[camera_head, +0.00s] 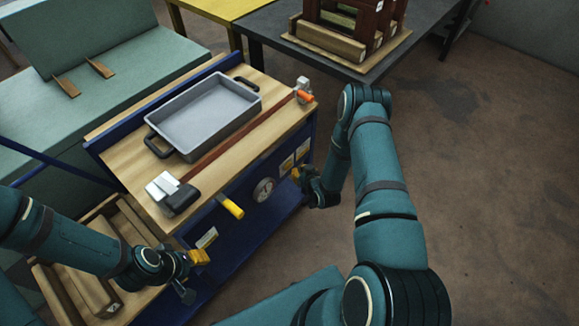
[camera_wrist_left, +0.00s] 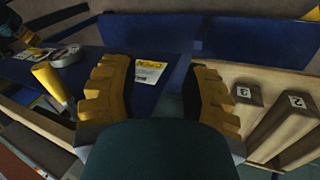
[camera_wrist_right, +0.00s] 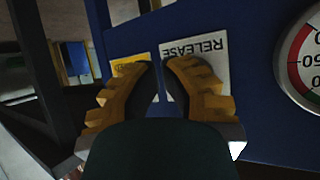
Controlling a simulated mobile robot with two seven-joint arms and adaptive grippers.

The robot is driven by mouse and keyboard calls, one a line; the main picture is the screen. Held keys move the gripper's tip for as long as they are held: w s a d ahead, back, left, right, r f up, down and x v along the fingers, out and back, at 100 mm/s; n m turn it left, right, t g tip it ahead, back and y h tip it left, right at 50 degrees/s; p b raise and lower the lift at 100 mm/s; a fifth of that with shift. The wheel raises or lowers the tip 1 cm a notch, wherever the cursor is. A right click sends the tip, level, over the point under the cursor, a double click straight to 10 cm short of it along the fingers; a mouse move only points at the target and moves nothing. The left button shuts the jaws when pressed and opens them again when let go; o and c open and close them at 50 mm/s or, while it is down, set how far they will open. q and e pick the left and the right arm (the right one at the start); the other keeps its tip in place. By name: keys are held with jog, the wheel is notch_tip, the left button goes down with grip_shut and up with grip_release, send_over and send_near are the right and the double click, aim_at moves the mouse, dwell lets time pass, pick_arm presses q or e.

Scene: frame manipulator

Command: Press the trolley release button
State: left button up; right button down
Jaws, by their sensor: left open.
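The trolley (camera_head: 210,222) has a blue frame and a wooden top. On its blue side panel is a white RELEASE label (camera_wrist_right: 214,48), upside down in the right wrist view, with a yellow-and-white label (camera_wrist_right: 128,66) beside it. I cannot make out the button itself; my fingers cover part of both labels. My right gripper (camera_wrist_right: 161,66) is in front of these labels, its fingertips close together with a narrow, empty-looking gap. In the head view the right gripper (camera_head: 297,174) is beside the panel. My left gripper (camera_wrist_left: 159,65) is open and empty, near the trolley's front left.
A round gauge (camera_head: 263,190) and a yellow handle (camera_head: 231,208) are on the panel left of the labels. A grey tray (camera_head: 205,112) stands on the top. Open floor (camera_head: 480,190) lies to the right.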

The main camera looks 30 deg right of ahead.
jog(key=shift+w, duration=0.15)
jog(key=shift+w+a, duration=0.15)
jog(key=shift+w, duration=0.1)
jog(key=shift+w+a, duration=0.2)
jog(key=shift+w, duration=0.25)
dwell(1.1)
jog(key=shift+s, duration=0.1)
jog(key=shift+s+d, duration=0.35)
jog(key=shift+s, duration=0.35)
jog(key=s, duration=0.1)
jog(key=s+d, duration=0.1)
jog(key=s, duration=0.1)
jog(key=s+d+p, duration=0.1)
jog(key=shift+s, duration=0.35)
dwell(0.6)
